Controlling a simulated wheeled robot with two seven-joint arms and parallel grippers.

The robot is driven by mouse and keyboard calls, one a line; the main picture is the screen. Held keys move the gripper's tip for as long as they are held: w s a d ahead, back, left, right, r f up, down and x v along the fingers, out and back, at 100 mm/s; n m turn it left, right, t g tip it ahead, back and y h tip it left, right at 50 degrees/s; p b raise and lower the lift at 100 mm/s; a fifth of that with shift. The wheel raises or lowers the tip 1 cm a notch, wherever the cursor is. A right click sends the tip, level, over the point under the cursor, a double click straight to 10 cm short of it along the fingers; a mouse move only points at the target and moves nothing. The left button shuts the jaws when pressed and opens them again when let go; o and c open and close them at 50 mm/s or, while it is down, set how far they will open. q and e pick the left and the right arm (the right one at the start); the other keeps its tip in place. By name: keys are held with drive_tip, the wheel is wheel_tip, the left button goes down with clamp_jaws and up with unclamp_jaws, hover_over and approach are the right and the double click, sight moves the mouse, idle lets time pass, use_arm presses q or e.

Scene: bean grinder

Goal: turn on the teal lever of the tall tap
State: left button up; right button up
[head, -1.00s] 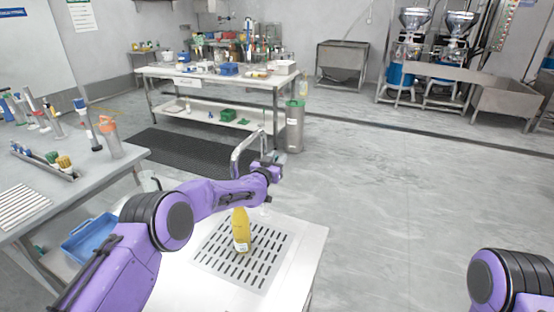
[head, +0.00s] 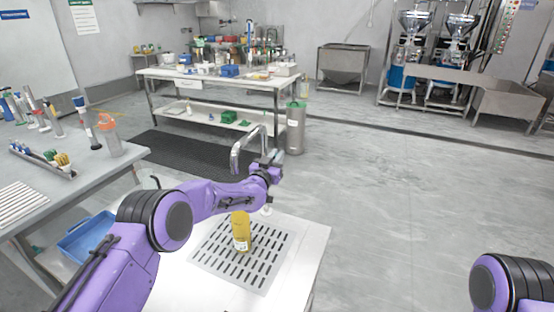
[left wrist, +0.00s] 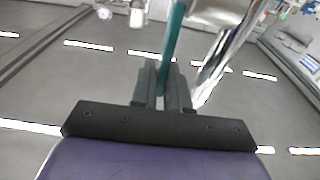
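The tall tap (head: 240,153) has a curved chrome spout and stands behind the white sink counter (head: 310,240). It also shows as a shiny pipe in the left wrist view (left wrist: 228,50). The teal lever (left wrist: 173,35) is a thin bar coming down from the top of the left wrist view. My left gripper (left wrist: 162,90) has its two grey fingers close together, one on each side of the lever's lower end, with almost no gap. In the head view my left gripper (head: 270,168) is beside the tap and hides the lever. My right gripper is out of view.
A yellow bottle (head: 241,232) stands on the slotted drain plate (head: 215,262) under my left arm. A grey table (head: 125,158) with tools is at left, with a blue bin (head: 85,238) below its edge. A cluttered bench (head: 215,82) is behind. Floor at right is clear.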

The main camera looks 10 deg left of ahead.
use_arm(q)
drive_tip(key=shift+o, duration=1.3)
drive_tip(key=shift+s, duration=0.15)
drive_tip(key=b+v, duration=0.2)
drive_tip(key=v, duration=0.8)
drive_tip(key=shift+s, duration=0.15)
